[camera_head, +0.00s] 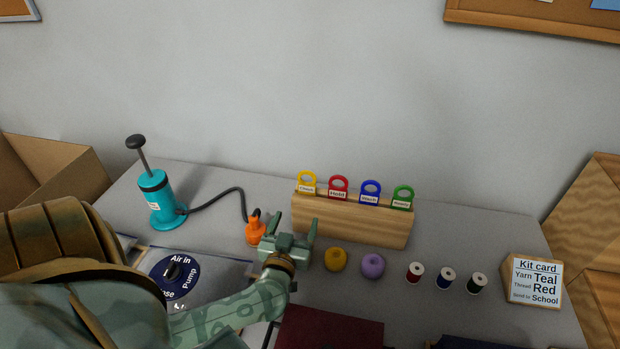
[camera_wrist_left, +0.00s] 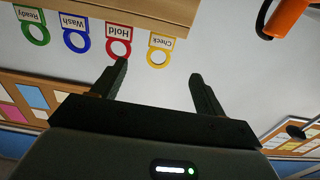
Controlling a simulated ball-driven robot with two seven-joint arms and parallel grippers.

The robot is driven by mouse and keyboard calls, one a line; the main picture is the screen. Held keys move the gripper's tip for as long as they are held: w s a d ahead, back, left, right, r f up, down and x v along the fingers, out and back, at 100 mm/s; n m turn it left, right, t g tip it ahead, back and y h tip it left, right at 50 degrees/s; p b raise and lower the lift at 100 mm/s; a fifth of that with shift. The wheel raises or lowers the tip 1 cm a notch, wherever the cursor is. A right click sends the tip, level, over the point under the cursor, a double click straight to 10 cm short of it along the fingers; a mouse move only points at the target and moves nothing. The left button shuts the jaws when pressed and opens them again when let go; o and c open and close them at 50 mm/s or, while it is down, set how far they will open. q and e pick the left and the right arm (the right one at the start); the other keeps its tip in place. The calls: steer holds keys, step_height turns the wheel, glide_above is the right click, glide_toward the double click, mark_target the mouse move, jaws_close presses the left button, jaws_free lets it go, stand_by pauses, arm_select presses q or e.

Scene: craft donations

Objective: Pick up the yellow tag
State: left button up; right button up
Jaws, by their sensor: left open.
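The yellow tag (camera_head: 307,181), a ring-topped tag labelled "Check", stands upright in the left end of the wooden rack (camera_head: 350,222). It also shows in the left wrist view (camera_wrist_left: 158,51), upside down, a little beyond the space between the fingers. My left gripper (camera_head: 292,229) is in front of and just left of the rack's left end, below the tag. In the left wrist view its two dark fingers (camera_wrist_left: 158,80) are apart with nothing between them. My right gripper is not in view.
Red (camera_head: 338,186), blue (camera_head: 370,191) and green (camera_head: 402,196) tags stand right of the yellow one. An orange nozzle (camera_head: 255,229) on the teal pump's (camera_head: 158,198) hose is close left of my gripper. Yellow (camera_head: 335,260) and purple yarn balls (camera_head: 372,266) sit before the rack.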

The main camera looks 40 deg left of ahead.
mark_target(307, 188)
arm_select(q)
steer(key=b+x, duration=0.3)
steer(key=x, duration=0.7)
steer(key=shift+w+a, duration=0.1)
steer(key=shift+w, duration=0.15)
steer(key=shift+w+a+f, duration=0.15)
steer(key=shift+w+a, duration=0.1)
steer(key=shift+w, duration=0.1)
steer(key=b+x, duration=0.1)
steer(key=x, duration=0.1)
steer(key=b+x, duration=0.1)
steer(key=x, duration=0.1)
steer(key=shift+f+b, duration=0.2)
steer(key=shift+b, duration=0.1)
steer(key=shift+w+a+r, duration=0.1)
steer(key=shift+w+a, duration=0.05)
steer(key=shift+r, duration=0.15)
steer(key=c, duration=1)
